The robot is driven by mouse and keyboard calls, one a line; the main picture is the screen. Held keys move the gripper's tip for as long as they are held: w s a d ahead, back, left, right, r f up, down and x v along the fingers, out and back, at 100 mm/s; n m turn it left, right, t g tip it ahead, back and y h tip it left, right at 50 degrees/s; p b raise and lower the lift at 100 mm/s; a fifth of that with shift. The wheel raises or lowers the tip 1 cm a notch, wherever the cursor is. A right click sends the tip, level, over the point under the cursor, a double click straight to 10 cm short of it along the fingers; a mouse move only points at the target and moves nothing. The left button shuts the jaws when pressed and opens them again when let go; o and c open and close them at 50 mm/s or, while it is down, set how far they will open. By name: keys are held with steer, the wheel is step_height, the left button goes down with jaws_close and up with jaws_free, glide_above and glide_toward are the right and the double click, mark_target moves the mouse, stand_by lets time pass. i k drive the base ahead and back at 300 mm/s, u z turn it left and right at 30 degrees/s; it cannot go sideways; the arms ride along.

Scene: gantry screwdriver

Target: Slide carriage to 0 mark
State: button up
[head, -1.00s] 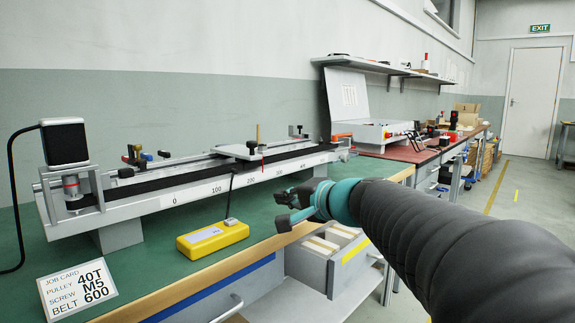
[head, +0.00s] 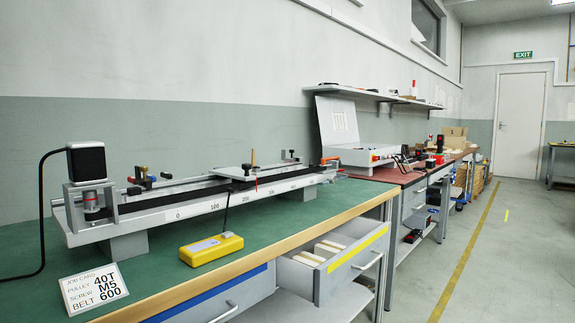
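The gantry rail (head: 205,203) runs along the green bench from the motor end at left to the far right. Its front face carries a scale, with the 0 label (head: 179,214) near the left end. The carriage (head: 246,173) is a flat light plate with a red pointer, and it sits on the rail well to the right of the 0 mark. A cable runs from it down to a yellow box (head: 211,249) on the bench. The exact scale reading is too small to tell. My gripper is not in view.
A black motor (head: 86,161) stands at the rail's left end. Small clamps (head: 140,178) stand behind the rail, left of the carriage. An open drawer (head: 352,262) juts out below the bench front. A job card (head: 93,287) stands at front left. The floor at right is clear.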

mark_target(246, 174)
steer(key=z, duration=0.4)
steer(key=i, duration=0.85)
steer(key=u, duration=0.75)
